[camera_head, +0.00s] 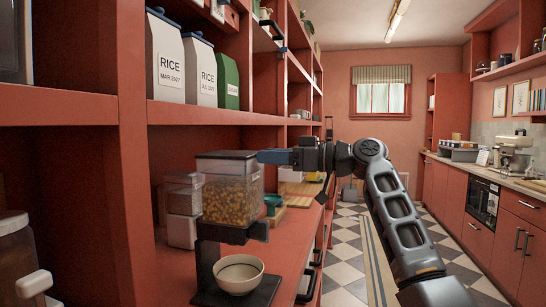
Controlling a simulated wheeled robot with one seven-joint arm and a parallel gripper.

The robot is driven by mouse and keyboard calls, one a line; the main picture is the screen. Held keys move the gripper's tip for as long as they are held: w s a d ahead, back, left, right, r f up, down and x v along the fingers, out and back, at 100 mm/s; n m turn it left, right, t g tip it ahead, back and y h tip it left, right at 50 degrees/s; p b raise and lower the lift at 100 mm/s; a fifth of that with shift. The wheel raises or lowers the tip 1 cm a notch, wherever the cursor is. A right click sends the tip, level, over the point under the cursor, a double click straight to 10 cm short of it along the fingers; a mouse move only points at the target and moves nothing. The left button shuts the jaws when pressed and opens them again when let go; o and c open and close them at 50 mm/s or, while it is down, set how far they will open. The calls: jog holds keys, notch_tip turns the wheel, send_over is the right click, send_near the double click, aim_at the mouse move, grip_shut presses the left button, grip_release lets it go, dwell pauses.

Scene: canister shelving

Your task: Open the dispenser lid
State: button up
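The dispenser (232,192) stands on the red counter at the left. It is a clear box of orange-brown pellets on a dark stand. Its dark lid (226,155) lies flat on top and looks closed. My gripper (262,157) reaches in from the right, level with the lid, its blue fingertips at the lid's right edge. I cannot tell if they touch the lid. The fingers are seen side-on, so their opening is hidden.
A white bowl (239,274) sits on the dispenser's base. Clear canisters (183,207) stand just left of and behind the dispenser. A shelf with rice bags (165,57) hangs above. The checkered floor aisle (345,262) looks open at right.

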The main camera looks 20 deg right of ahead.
grip_shut()
